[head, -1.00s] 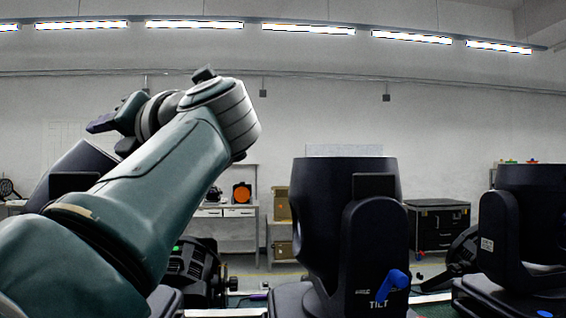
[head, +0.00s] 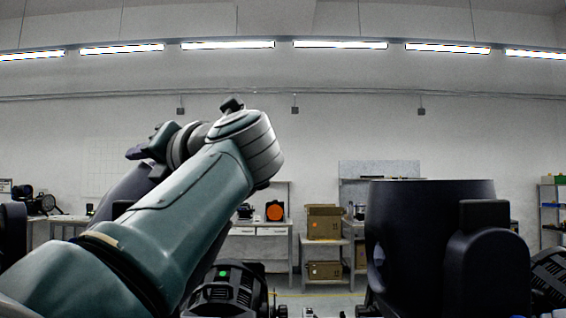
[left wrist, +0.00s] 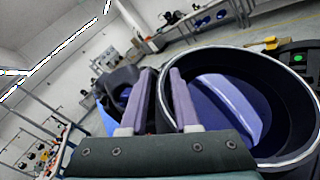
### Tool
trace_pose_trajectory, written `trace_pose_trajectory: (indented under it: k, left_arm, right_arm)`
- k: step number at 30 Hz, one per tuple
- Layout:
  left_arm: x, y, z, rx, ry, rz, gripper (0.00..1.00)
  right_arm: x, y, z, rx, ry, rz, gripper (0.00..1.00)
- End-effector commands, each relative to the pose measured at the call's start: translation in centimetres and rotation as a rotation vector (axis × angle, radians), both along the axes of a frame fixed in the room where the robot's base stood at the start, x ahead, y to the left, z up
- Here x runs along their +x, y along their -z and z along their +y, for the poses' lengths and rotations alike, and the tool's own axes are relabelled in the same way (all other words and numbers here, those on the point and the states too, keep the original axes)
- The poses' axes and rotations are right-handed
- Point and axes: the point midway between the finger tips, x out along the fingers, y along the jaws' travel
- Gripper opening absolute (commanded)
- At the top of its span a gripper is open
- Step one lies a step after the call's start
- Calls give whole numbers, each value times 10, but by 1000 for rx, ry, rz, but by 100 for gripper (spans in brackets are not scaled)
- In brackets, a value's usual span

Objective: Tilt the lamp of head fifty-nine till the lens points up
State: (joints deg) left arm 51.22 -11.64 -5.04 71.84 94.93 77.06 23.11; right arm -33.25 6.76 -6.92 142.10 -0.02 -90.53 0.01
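A dark moving-head lamp (head: 132,192) stands tilted behind my left arm in the head view, mostly hidden by it. In the left wrist view a lamp head with a round rim (left wrist: 250,52) opens toward the camera, its bluish lens (left wrist: 228,105) inside. My left gripper (head: 150,142) is beside the tilted lamp's upper end. In the left wrist view its fingers (left wrist: 163,78) stand apart, one inside the rim and one outside, with the rim's edge between them. I cannot tell whether they touch it. No number fifty-nine is readable. My right gripper is not in view.
A large upright lamp (head: 415,240) stands close at the right, with its yoke arm (head: 487,265) in front. A low black fixture with a green light (head: 225,290) sits below my arm. Shelves with brown boxes (head: 323,222) are at the back. Air above the lamps is clear.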

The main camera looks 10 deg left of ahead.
Motion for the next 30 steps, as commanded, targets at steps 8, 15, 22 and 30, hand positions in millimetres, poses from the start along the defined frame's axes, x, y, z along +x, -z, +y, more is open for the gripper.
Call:
trace_pose_trajectory:
  k: [8, 15, 22, 30]
  left_arm:
    - [0, 0, 0, 0, 0, 0, 0]
    - [0, 0, 0, 0, 0, 0, 0]
    - [0, 0, 0, 0, 0, 0, 0]
    - [0, 0, 0, 0, 0, 1, 0]
  right_arm:
    - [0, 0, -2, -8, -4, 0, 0]
    - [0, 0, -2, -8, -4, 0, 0]
    - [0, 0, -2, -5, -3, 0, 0]
    - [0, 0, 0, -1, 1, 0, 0]
